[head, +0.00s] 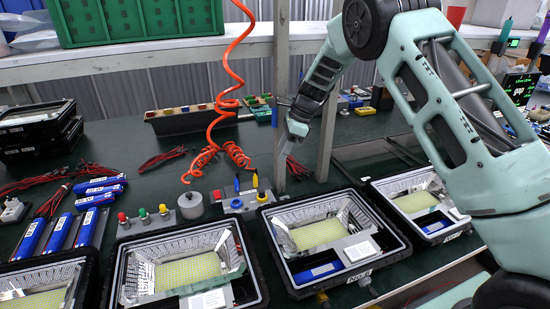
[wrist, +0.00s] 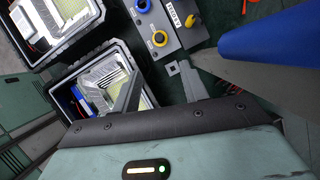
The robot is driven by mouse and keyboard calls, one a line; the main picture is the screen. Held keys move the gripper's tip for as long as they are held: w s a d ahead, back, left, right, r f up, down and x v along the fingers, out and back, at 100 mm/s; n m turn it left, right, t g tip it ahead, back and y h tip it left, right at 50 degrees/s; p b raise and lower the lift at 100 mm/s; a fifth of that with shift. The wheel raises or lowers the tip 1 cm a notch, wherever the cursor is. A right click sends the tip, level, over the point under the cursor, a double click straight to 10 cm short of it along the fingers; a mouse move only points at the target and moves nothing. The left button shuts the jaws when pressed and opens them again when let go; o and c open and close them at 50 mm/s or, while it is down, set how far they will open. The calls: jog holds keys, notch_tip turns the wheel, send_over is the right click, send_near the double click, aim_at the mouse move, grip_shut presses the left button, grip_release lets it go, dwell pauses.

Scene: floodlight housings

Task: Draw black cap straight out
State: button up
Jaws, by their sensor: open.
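I cannot make out a separate black cap for certain in either view. A small grey connector block (head: 240,204) stands on the bench behind the housings, with blue and yellow fittings on it. The block also shows in the wrist view (wrist: 178,32), with a blue ring, a yellow ring and a yellow plug (wrist: 192,20). My gripper (head: 284,158) is above the bench, behind and to the right of the block. In the wrist view my gripper (wrist: 157,85) is open, its two fingers apart with nothing held between them.
Open floodlight housings (head: 320,239) line the front of the bench. A grey weight-like cylinder (head: 190,206) and a strip with red and green buttons (head: 143,216) stand left of the block. An orange coiled hose (head: 228,103) hangs behind. A post (head: 328,140) rises near my gripper.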

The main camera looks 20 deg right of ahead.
aim_at(263, 191)
jog(key=p+x, duration=0.3)
jog(key=x, duration=1.4)
jog(key=shift+a, duration=0.15)
jog(key=c, duration=0.7)
jog(key=o, duration=0.7)
